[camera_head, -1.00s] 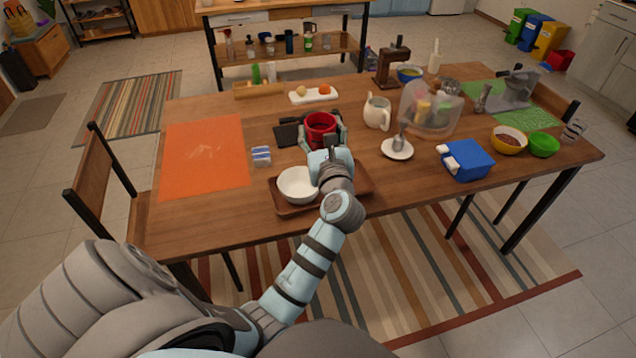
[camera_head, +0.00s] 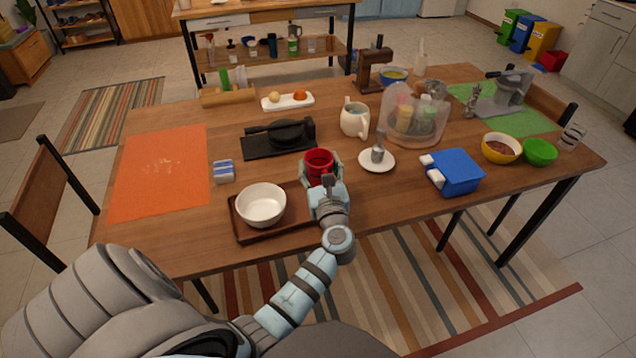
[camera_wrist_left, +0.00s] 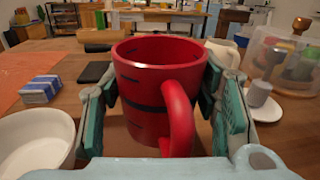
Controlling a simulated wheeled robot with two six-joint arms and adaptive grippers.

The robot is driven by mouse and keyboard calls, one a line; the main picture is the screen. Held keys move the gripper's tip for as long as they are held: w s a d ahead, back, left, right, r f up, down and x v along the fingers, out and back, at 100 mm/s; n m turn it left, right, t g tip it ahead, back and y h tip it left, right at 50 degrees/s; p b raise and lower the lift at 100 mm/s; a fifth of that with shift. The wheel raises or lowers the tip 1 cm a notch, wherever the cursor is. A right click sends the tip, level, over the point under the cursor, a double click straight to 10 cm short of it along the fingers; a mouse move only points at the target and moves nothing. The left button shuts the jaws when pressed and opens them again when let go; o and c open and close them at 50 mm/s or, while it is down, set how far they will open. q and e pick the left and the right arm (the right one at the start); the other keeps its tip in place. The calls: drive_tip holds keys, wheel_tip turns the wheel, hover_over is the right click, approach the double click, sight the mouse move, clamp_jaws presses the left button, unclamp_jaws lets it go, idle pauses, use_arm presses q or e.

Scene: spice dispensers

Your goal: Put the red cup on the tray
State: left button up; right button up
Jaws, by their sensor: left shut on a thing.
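The red cup (camera_head: 319,161) is upright between the fingers of my left gripper (camera_head: 321,173), which is shut on it. In the left wrist view the red cup (camera_wrist_left: 150,85) fills the middle, its handle toward the camera and a finger on each side. The brown tray (camera_head: 243,228) lies near the table's front edge with a white bowl (camera_head: 261,206) on its left part. The cup is at the tray's right end, toward its back edge; I cannot tell whether it touches anything below. My gripper and arm hide the tray's right end. My right gripper is not in view.
A blue-and-white box (camera_head: 223,172) stands behind the tray's left end. A black board with a dark pan (camera_head: 287,133) lies behind the cup. A white saucer (camera_head: 377,161), a cream pitcher (camera_head: 355,120) and a blue box (camera_head: 455,173) are to the right.

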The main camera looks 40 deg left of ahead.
use_arm(q)
drive_tip(key=f, duration=0.2)
drive_tip(key=f+b, duration=0.1)
drive_tip(key=f, duration=0.1)
drive_tip(key=f+b, duration=0.1)
drive_tip(key=f, duration=0.1)
drive_tip(key=shift+w+f, duration=0.35)
drive_tip(key=shift+f, duration=0.05)
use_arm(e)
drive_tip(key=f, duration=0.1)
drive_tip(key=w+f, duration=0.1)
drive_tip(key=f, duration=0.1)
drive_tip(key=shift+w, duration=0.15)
use_arm(q)
drive_tip(key=shift+s+d+f+b, duration=0.1)
drive_tip(key=shift+f+b, duration=0.35)
drive_tip(key=shift+b, duration=0.2)
drive_tip(key=o, duration=1.4)
drive_tip(key=shift+s, duration=0.1)
drive_tip(key=shift+c, duration=0.2)
drive_tip(key=shift+o, duration=1.3)
drive_tip(key=shift+d, duration=0.1)
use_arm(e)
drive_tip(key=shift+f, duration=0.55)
